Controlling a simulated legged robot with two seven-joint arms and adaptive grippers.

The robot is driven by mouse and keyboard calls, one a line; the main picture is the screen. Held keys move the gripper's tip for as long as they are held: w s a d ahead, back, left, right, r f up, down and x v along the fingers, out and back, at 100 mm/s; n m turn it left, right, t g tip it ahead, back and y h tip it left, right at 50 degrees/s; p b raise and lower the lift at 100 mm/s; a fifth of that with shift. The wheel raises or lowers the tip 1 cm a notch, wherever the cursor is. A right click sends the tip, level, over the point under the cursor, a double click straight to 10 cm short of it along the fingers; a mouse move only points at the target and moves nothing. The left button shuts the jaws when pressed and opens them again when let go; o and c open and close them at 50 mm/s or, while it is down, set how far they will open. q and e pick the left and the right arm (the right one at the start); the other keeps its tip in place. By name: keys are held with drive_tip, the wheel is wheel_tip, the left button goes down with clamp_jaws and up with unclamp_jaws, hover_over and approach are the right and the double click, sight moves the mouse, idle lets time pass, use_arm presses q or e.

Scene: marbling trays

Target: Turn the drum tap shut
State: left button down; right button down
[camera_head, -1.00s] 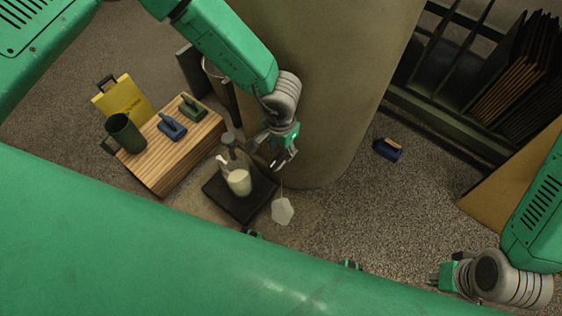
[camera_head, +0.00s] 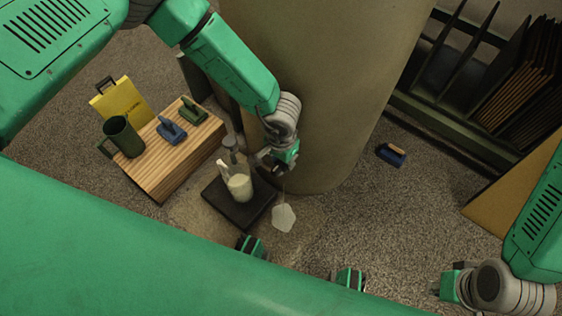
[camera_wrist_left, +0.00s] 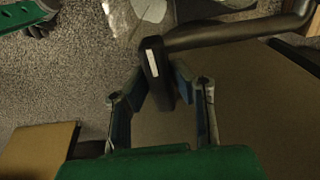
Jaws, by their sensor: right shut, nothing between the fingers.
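The drum (camera_head: 330,95) is a tall tan cylinder in the middle of the head view. My left gripper (camera_head: 279,166) is at its lower left side, largely covering the tap there. In the left wrist view, the dark tap handle (camera_wrist_left: 156,68) stands between the fingertips of my left gripper (camera_wrist_left: 160,84), which look closed against its two sides. A grey pipe (camera_wrist_left: 235,33) runs beside the handle. A glass jug (camera_head: 239,187) with pale liquid stands left of the gripper. My right gripper (camera_head: 440,291) is shut and empty at the lower right, away from the drum.
The jug stands on a black tray (camera_head: 255,212). A pale tag (camera_head: 284,217) hangs below my left gripper. A wooden crate (camera_head: 165,183) at left bears a green mug (camera_head: 124,137) and two tools. A blue brush (camera_head: 391,154) lies on open floor at right.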

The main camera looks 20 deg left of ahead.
use_arm(q)
drive_tip(key=n+p, duration=0.2)
drive_tip(key=shift+s+r+n, duration=0.1)
drive_tip(key=shift+n, duration=0.3)
drive_tip(key=n+p, duration=0.2)
drive_tip(key=n, duration=0.2)
drive_tip(key=shift+n, duration=0.3)
drive_tip(key=n+p, duration=0.1)
drive_tip(key=n, duration=0.4)
drive_tip(key=n+p, duration=0.1)
drive_tip(key=n, duration=0.4)
drive_tip(key=shift+s, duration=0.1)
drive_tip(key=shift+d+p, duration=0.1)
drive_tip(key=shift+p, duration=0.2)
drive_tip(key=c, duration=1.4)
unclamp_jaws()
drive_tip(key=shift+f, duration=0.2)
drive_tip(key=shift+c, duration=0.2)
